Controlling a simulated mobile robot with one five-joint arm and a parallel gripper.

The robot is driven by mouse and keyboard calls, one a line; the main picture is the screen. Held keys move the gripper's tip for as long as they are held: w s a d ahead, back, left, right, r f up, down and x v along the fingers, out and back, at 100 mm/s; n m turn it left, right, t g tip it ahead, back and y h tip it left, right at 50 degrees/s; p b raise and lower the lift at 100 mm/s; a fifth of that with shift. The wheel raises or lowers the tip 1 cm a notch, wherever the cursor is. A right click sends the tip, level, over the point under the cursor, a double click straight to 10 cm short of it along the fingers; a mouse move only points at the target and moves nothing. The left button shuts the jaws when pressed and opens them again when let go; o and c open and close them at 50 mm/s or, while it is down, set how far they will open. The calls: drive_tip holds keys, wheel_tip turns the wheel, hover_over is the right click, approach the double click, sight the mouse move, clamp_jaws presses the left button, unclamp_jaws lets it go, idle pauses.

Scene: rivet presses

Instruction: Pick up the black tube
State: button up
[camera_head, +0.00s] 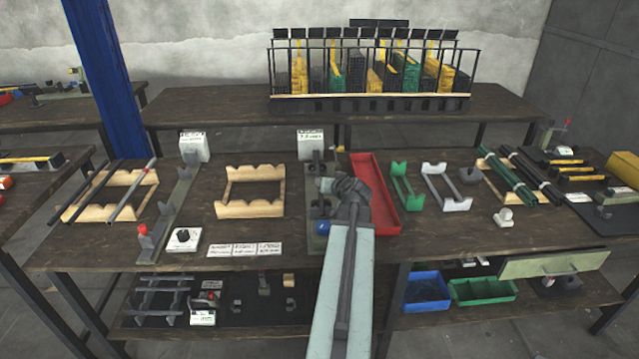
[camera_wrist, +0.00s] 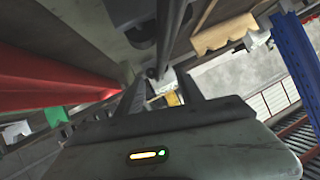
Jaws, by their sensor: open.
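Dark tubes show in two places in the head view, and I cannot tell which one is meant. At the far left, a black tube (camera_head: 82,192) lies across a wooden cradle (camera_head: 150,178) beside a grey one. At the right, black tubes (camera_head: 530,172) lie next to green tubes (camera_head: 508,176) on another wooden cradle. My gripper (camera_wrist: 160,90) is open, its two dark fingers spread with nothing held. It is above the middle of the bench, apart from both cradles. In the wrist view a dark rod (camera_wrist: 168,45) shows beyond the fingers; I cannot tell what it belongs to.
A red tray (camera_head: 373,195) lies just right of my arm. An empty wooden cradle (camera_head: 250,208) stands left of it. A blue post (camera_head: 105,80) rises at the left. Green (camera_head: 407,188) and white (camera_head: 447,188) stands are farther right. A tall rack (camera_head: 370,95) stands behind.

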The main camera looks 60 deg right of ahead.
drive_tip(key=b+x, duration=0.2)
drive_tip(key=x, duration=0.4)
drive_tip(key=shift+w+a, duration=0.15)
drive_tip(key=shift+a, duration=0.05)
drive_tip(key=shift+r, duration=0.2)
clamp_jaws()
